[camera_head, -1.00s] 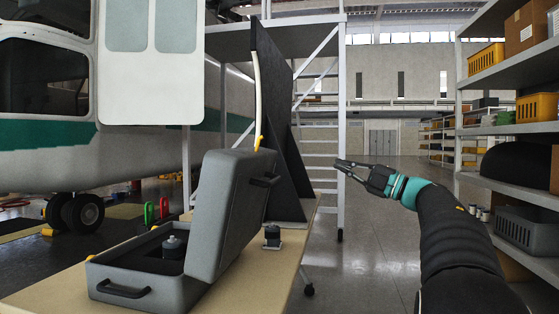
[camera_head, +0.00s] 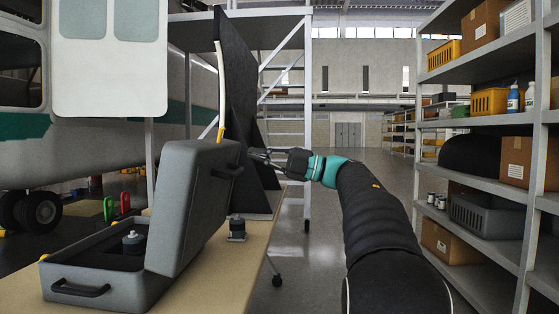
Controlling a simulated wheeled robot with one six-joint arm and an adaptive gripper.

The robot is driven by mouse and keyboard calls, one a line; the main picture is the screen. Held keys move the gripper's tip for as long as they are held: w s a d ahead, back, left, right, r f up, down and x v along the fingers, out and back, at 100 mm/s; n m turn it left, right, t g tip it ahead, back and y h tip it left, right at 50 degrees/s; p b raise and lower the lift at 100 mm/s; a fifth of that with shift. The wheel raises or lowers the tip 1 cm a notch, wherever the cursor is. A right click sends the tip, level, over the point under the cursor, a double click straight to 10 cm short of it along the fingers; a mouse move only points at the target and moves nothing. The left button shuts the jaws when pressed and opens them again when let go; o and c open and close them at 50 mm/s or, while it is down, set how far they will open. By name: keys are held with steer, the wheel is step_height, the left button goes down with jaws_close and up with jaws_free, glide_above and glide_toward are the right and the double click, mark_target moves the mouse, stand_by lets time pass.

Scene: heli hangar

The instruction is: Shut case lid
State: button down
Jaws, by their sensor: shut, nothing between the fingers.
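A grey case (camera_head: 104,284) stands open on the light wooden table, with a black handle on its front. Its lid (camera_head: 188,205) is raised and tilted, with another dark handle on its right side. A dark object with a light top (camera_head: 134,243) sits inside the case. My gripper (camera_head: 254,155) is shut and empty, just right of the lid's upper edge. I cannot tell whether its tips touch the lid.
The table (camera_head: 225,268) also holds a small dark device (camera_head: 237,229) and a tall black panel (camera_head: 252,120) behind the lid. Shelves (camera_head: 490,125) with bins and boxes line the right. A helicopter stands at left; floor between table and shelves is clear.

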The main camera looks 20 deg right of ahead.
mark_target(230, 147)
steer(key=shift+x, duration=2.1)
steer(key=shift+r, duration=0.1)
